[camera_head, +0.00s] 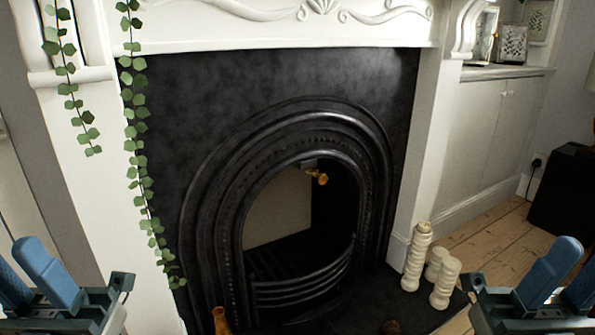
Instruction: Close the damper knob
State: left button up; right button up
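The damper knob (319,178) is a small brass-coloured knob near the top of the black arched fireplace (212,180) opening. It sits just under the arch, in front of a pale panel (277,208) inside the opening. Whether the damper is open or closed cannot be told from here. My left gripper (28,262) is at the lower left edge, with its blue fingers apart and empty. My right gripper (568,268) is at the lower right edge, also with fingers apart and empty. Both are well away from the knob.
A curved black grate (305,283) fronts the opening. White candles (417,257) stand on the hearth at right, and a gold object (221,321) is at lower left. Ivy (138,150) hangs at left. A black box (562,195) stands at far right.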

aim_at(322, 177)
jog(key=i+l+u, duration=0.1)
jog(key=i+u, duration=0.25)
jog(key=i+l+u, duration=0.1)
jog(key=u, duration=0.3)
jog(key=l, duration=0.1)
